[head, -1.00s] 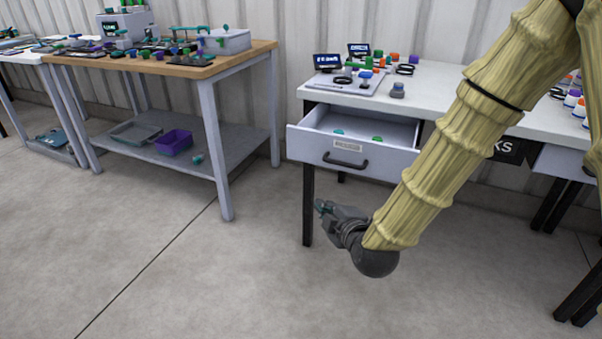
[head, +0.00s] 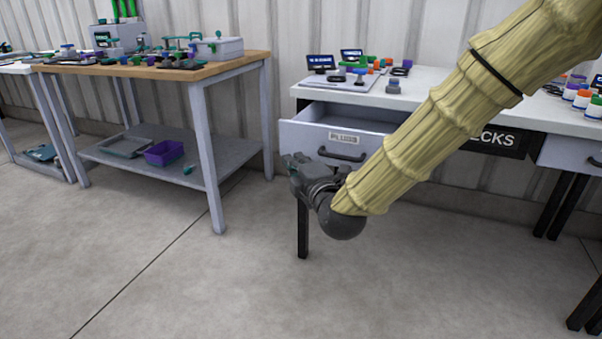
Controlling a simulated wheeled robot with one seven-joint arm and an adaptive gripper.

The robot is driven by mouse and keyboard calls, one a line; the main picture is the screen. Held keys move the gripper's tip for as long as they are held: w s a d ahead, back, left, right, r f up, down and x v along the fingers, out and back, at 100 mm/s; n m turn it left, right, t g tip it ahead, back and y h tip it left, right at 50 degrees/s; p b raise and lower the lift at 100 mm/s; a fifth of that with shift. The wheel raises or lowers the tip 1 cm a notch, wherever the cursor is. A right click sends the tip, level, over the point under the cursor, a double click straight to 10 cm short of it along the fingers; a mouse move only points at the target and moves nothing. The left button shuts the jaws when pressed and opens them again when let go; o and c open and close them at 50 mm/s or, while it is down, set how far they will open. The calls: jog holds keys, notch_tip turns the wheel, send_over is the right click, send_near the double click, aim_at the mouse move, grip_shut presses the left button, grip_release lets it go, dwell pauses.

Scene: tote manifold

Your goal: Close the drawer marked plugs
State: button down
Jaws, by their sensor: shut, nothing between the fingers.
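The drawer marked plugs (head: 310,136) stands partly open under the white table at the centre. Its front carries a pale label and a black bar handle (head: 341,156). My gripper (head: 290,160) is shut and empty, in front of the lower left part of the drawer front in this view. I cannot tell whether it touches the drawer. My covered arm hides the right end of the drawer front. The drawer's inside shows only as a narrow strip above the front.
The white table (head: 432,78) holds displays, coloured caps and jars. Another drawer (head: 572,155) is at the right, beside a black sign. A wooden-topped bench (head: 222,66) with a lower shelf stands left. The floor in front is clear.

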aim_at(287, 140)
jog(key=shift+w+a+b, duration=0.2)
jog(key=shift+w+b, duration=0.35)
jog(key=shift+w, duration=0.75)
jog(key=shift+w+a+b, duration=0.15)
jog(key=shift+w+b, duration=0.45)
jog(key=shift+w, duration=0.65)
jog(key=shift+w+a+b, duration=0.2)
jog(key=shift+w+b, duration=0.35)
jog(key=shift+w, duration=0.75)
jog(key=shift+w+d, duration=0.1)
jog(key=shift+w, duration=0.05)
